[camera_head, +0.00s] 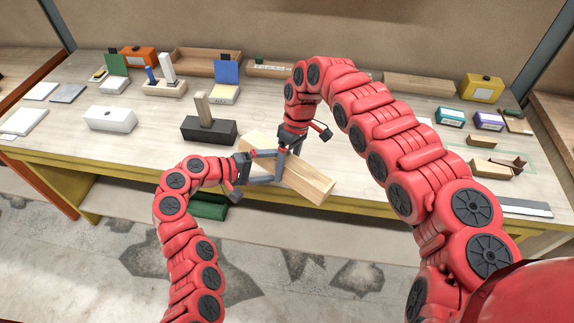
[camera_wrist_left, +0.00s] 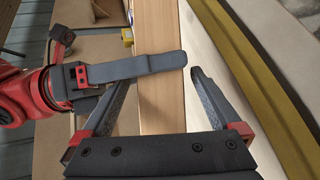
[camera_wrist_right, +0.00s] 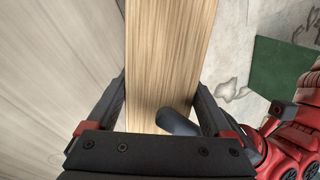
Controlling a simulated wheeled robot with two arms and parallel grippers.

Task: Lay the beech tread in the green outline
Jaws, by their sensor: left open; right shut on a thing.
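The beech tread (camera_head: 309,181), a long pale wooden board, is held tilted over the table's front edge. My right gripper (camera_head: 291,146) is shut on it from above; the right wrist view shows the tread (camera_wrist_right: 170,60) between both fingers. My left gripper (camera_head: 278,167) is open at the tread's near side. In the left wrist view its fingers lie on either side of the tread (camera_wrist_left: 160,72), and a right gripper finger crosses the wood. A thin green outline (camera_head: 532,160) lies on the table at the right, with small wooden pieces (camera_head: 490,169) in or beside it; my right arm may hide part of it.
A black block with an upright wooden post (camera_head: 209,130) and a white block (camera_head: 111,120) stand left of the tread. Purple and teal boxes (camera_head: 489,121) and a yellow box (camera_head: 482,88) stand at the right. A grey strip (camera_head: 525,208) lies along the front right edge.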

